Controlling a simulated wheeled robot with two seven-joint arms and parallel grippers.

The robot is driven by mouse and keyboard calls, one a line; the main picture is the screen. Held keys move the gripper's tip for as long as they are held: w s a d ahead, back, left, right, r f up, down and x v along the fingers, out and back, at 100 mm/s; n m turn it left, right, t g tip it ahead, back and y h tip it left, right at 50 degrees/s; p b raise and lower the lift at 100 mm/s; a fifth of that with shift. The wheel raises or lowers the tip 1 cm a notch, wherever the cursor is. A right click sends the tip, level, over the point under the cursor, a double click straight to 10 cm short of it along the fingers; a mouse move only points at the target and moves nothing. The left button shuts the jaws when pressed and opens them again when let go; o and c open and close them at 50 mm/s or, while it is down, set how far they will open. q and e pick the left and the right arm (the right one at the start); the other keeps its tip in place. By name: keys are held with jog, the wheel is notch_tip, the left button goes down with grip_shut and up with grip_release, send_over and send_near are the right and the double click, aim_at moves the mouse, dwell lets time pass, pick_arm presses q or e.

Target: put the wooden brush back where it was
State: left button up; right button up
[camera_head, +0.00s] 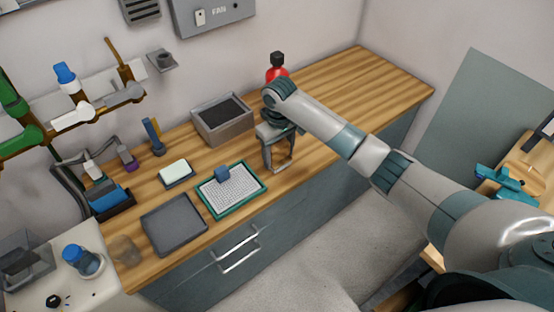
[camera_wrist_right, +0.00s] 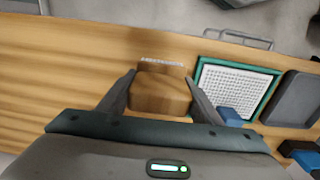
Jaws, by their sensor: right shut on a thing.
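My right gripper (camera_head: 280,166) is over the wooden counter, to the right of the white mesh tray in the head view. In the right wrist view its two fingers are closed on the sides of the wooden brush (camera_wrist_right: 160,93), a brown block with a pale bristle strip along its far edge. In the head view the brush is mostly hidden by the gripper. I cannot tell whether the brush touches the counter. My left gripper is not in view.
A teal-rimmed mesh tray (camera_head: 258,187) holds a small blue block (camera_head: 222,174). A grey tray (camera_head: 174,226), a grey bin (camera_head: 223,131) and a soap dish (camera_head: 177,182) stand left of the gripper. A red bottle (camera_head: 277,74) stands behind. The counter's right end (camera_head: 365,82) is clear.

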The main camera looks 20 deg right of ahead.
aim_at(277, 161)
jog(key=shift+w+a+f, duration=0.15)
jog(key=shift+w+f, duration=0.15)
jog(key=shift+w, duration=0.2)
jog(key=shift+f+p, duration=0.7)
jog(key=shift+f, duration=1.3)
jog(key=shift+f, duration=0.1)
jog(key=o, duration=1.4)
